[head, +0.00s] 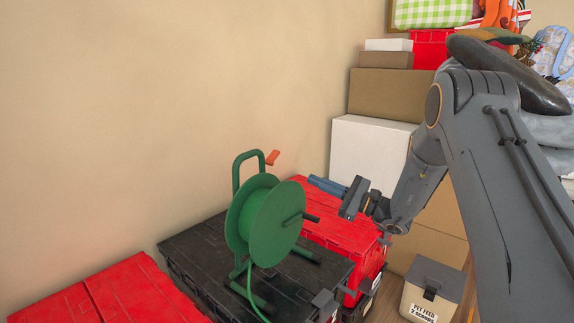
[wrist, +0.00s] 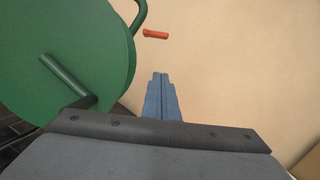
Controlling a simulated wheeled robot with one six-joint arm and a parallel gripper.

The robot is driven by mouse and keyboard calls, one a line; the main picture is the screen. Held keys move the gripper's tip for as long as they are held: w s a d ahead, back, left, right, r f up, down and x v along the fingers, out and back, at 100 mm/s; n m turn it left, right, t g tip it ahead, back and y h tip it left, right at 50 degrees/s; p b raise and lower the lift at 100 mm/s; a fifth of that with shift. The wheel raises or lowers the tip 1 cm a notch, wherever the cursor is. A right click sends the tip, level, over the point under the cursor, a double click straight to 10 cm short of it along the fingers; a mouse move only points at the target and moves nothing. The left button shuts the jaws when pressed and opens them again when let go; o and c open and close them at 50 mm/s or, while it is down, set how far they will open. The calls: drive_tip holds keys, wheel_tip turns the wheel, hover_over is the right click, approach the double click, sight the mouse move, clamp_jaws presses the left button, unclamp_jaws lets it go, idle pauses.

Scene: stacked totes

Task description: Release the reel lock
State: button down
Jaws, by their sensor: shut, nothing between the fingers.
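The green cable reel (head: 272,222) stands upright on its frame on a black tote. An orange lever (head: 272,157), which looks like the reel lock, sits at the top of the frame beside the green carrying handle (head: 238,170). My gripper (head: 312,180) is shut and empty, to the right of the reel and a little lower than the lever. In the wrist view the blue fingers (wrist: 160,76) are together, and the orange lever (wrist: 155,34) shows beyond their tips, apart from them. The reel's green disc (wrist: 70,60) fills the left of that view.
The black tote lid (head: 195,245) has red totes on both sides (head: 135,290). The reel's crank (head: 300,217) sticks out toward the right. Cardboard and white boxes (head: 370,155) are stacked behind my arm. A grey-lidded bin (head: 433,280) stands at lower right.

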sight(272, 157)
drive_tip(key=shift+a, duration=0.1)
drive_tip(key=w+a+r+p, duration=0.2)
drive_tip(key=a+r, duration=0.3)
drive_tip(key=a, duration=0.4)
drive_tip(key=shift+w+a+r, duration=0.3)
drive_tip(key=shift+a, duration=0.05)
drive_tip(key=shift+w+d, duration=0.1)
drive_tip(key=shift+d, duration=0.05)
